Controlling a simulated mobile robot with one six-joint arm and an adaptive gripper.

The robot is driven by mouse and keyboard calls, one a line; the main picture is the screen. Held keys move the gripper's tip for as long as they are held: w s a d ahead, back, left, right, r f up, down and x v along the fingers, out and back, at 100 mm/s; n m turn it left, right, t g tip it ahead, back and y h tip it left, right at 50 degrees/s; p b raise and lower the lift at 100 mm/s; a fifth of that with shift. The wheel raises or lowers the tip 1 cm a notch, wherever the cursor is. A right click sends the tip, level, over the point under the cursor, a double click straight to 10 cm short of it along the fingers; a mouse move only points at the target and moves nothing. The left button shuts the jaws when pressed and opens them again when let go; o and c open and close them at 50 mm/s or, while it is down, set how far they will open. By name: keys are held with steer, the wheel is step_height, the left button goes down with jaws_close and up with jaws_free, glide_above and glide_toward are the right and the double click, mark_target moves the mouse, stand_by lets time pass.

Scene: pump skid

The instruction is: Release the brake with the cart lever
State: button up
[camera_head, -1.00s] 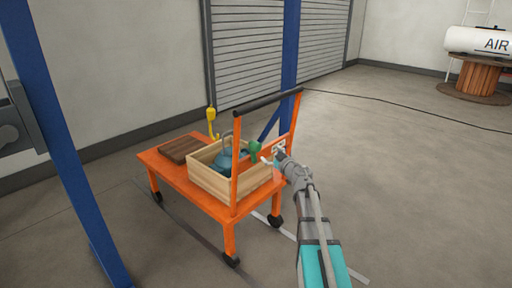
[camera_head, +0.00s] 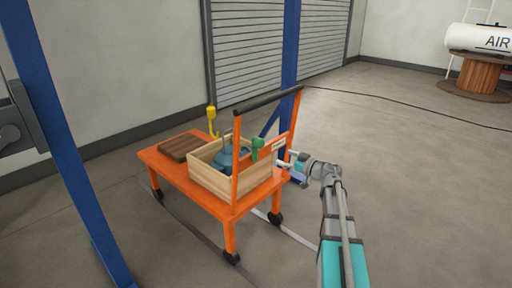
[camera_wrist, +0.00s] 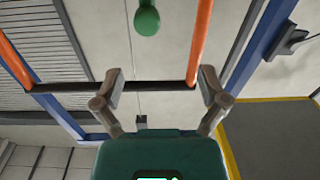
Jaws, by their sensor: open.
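The orange cart (camera_head: 180,183) stands on the floor left of centre, with an upright orange frame and a black handle bar (camera_head: 268,102). A lever with a green knob (camera_head: 258,143) is at the frame, above the crate; the knob also shows at the top of the wrist view (camera_wrist: 147,19). My gripper (camera_head: 286,160) is to the right of the green knob and apart from it. In the wrist view my gripper (camera_wrist: 162,88) has its fingers spread, with nothing between them; the handle bar passes behind them.
Blue posts (camera_head: 62,150) stand at left and behind the cart. The floor to the right is open, with a black cable across it.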

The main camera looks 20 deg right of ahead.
mark_target(256, 144)
steer(key=shift+w, duration=0.15)
steer(key=x, duration=1.3)
steer(key=shift+w+a, duration=0.25)
steer(key=shift+a, duration=0.05)
steer(key=shift+d, duration=0.1)
jaws_close()
steer(key=c, duration=1.3)
jaws_free()
jaws_free()
steer(key=shift+s+d, duration=0.1)
steer(key=shift+s, duration=0.05)
